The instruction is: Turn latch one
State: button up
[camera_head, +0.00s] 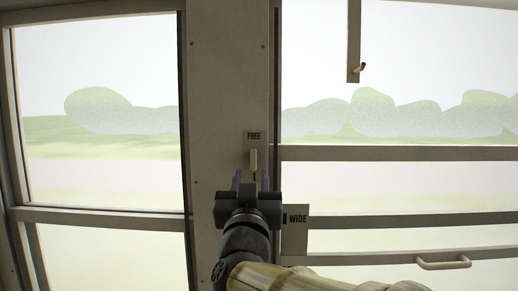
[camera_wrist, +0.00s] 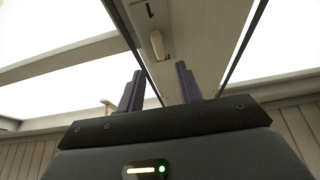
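A small beige latch handle (camera_head: 253,161) hangs upright on the post, below a plate marked FREE (camera_head: 253,136). It also shows in the wrist view (camera_wrist: 156,45), beyond my fingertips and between their lines. My gripper (camera_head: 251,178) is in front of the post, just below the latch, with its two purple fingers apart. In the wrist view my gripper (camera_wrist: 158,76) is open, with nothing between the fingers. It appears apart from the latch. A dark mark (camera_wrist: 149,9) shows above the latch; I cannot tell its full shape. My wrist hides the post below.
A plate marked WIDE (camera_head: 297,219) is right of my wrist, partly hidden. A beige pull handle (camera_head: 443,263) is on the lower right rail. A hanging bar (camera_head: 354,45) with a brown peg is at upper right. Window panes flank the post (camera_head: 228,70).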

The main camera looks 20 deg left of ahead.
aim_at(253, 157)
jog(key=p+x, duration=0.3)
jog(key=x, duration=0.4)
jog(key=shift+w+a+r, duration=0.1)
jog(key=shift+w+a, duration=0.05)
jog(key=shift+w, duration=0.2)
grip_shut()
